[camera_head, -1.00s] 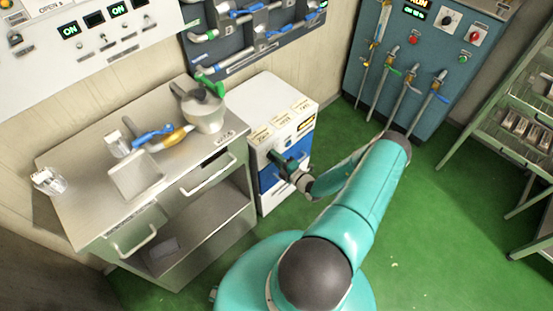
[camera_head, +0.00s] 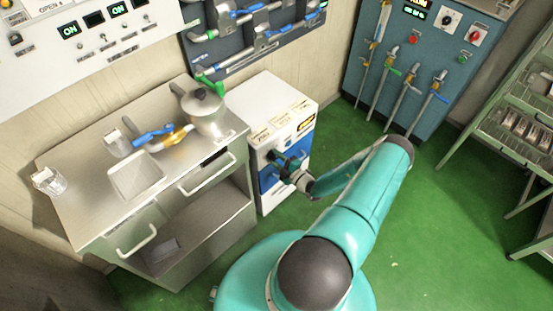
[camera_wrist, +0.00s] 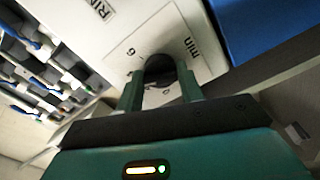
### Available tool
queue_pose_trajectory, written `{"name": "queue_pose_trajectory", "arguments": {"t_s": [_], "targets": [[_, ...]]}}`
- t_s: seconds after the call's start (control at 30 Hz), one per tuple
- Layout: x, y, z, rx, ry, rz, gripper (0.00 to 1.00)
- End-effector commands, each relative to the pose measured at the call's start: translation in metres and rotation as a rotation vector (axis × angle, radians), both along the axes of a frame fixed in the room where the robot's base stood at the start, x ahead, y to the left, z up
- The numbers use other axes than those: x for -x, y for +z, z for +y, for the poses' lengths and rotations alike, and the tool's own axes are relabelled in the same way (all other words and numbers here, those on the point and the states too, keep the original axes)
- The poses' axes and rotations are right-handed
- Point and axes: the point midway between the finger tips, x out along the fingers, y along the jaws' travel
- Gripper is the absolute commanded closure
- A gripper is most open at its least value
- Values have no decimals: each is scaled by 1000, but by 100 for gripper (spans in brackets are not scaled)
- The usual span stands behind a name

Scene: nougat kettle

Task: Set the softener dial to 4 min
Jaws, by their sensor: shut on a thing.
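The softener is the white cabinet (camera_head: 267,105) with a blue front panel, beside the steel table. Its dark round dial (camera_wrist: 160,66) shows in the wrist view on a pale plate with "min", a "6" and a partly covered "0". My gripper (camera_wrist: 160,78) is shut on the dial, with one green finger on each side of it. In the head view my gripper (camera_head: 279,160) is at the cabinet's front, where it covers the dial. The dial's pointer is hidden, so its setting cannot be read.
A steel table (camera_head: 85,197) with a lidded pot (camera_head: 203,110) and a tray (camera_head: 136,176) stands left of the cabinet. A blue valve panel (camera_head: 398,75) is at the back, and a green rack (camera_head: 500,140) is at the right. The green floor between is clear.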

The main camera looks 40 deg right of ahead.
Motion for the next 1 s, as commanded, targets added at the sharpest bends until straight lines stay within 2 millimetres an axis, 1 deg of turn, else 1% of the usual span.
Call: {"name": "queue_pose_trajectory", "arguments": {"t_s": [0.07, 0.1, 0.17, 0.2, 0.5, 0.63, 0.77, 1.0], "targets": [[1, -1, 1, -1, 2, 0, 86], [1, -1, 1, -1, 2, 0, 61], [1, -1, 1, -1, 2, 0, 49], [1, 0, 1, 0, 2, 0, 41], [1, 0, 0, 1, 1, 0, 41], [10, 0, 0, 1, 0, 1, 41], [32, 0, -1, 0, -2, 1, 41], [85, 0, -3, 0, -2, 1, 41]]}}
